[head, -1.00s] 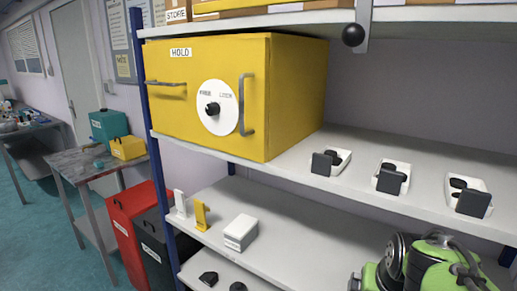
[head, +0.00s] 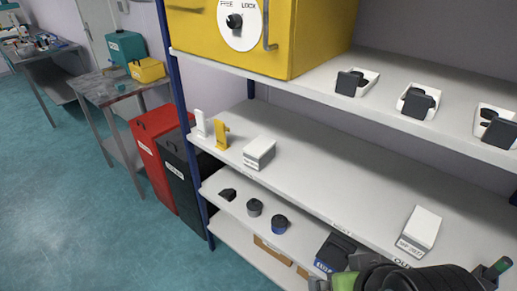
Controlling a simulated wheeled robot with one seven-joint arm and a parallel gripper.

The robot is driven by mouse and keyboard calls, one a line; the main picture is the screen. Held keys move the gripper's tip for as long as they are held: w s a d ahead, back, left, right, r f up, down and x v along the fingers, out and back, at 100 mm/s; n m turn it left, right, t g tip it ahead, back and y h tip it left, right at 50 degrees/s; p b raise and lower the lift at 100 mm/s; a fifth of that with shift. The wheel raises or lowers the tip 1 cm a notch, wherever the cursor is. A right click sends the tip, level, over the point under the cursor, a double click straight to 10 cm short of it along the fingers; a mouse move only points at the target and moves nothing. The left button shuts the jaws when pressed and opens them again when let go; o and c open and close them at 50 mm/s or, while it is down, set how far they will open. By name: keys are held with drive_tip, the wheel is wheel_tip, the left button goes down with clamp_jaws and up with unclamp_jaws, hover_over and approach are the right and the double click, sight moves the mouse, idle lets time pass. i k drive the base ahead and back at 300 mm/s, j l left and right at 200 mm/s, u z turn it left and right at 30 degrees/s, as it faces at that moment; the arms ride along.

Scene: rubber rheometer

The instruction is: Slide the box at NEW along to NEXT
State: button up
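A white box (head: 259,152) sits on the left part of the middle shelf (head: 330,185), above a front-edge label too small to read for sure. A second white box (head: 420,228) with printing on its front stands farther right, near an edge label that seems to read OLD. A label that seems to read NEXT (head: 341,226) is on the shelf edge between them, and the shelf behind it is bare. Green and black parts of my arm show at the bottom right. I see no fingertips of my gripper.
A white holder (head: 200,124) and a yellow one (head: 221,136) stand left of the first box. The upper shelf (head: 330,97) carries a yellow cabinet (head: 318,35) and several small trays. Black pieces lie on the lower shelf (head: 230,205). Floor is clear at left.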

sight(257, 153)
drive_tip(key=i+j, duration=0.2)
drive_tip(key=j, duration=0.15)
drive_tip(key=i+j+z, duration=0.1)
drive_tip(key=i+j, duration=0.25)
drive_tip(key=j, duration=0.3)
drive_tip(key=i+j+z, duration=0.1)
drive_tip(key=j, duration=0.25)
drive_tip(key=i+j, duration=0.25)
drive_tip(key=i+j+z, duration=0.1)
drive_tip(key=j, duration=0.35)
drive_tip(key=i+j, duration=0.25)
drive_tip(key=j, duration=0.15)
drive_tip(key=i+j, duration=0.15)
drive_tip(key=j, duration=0.2)
drive_tip(key=z, duration=0.05)
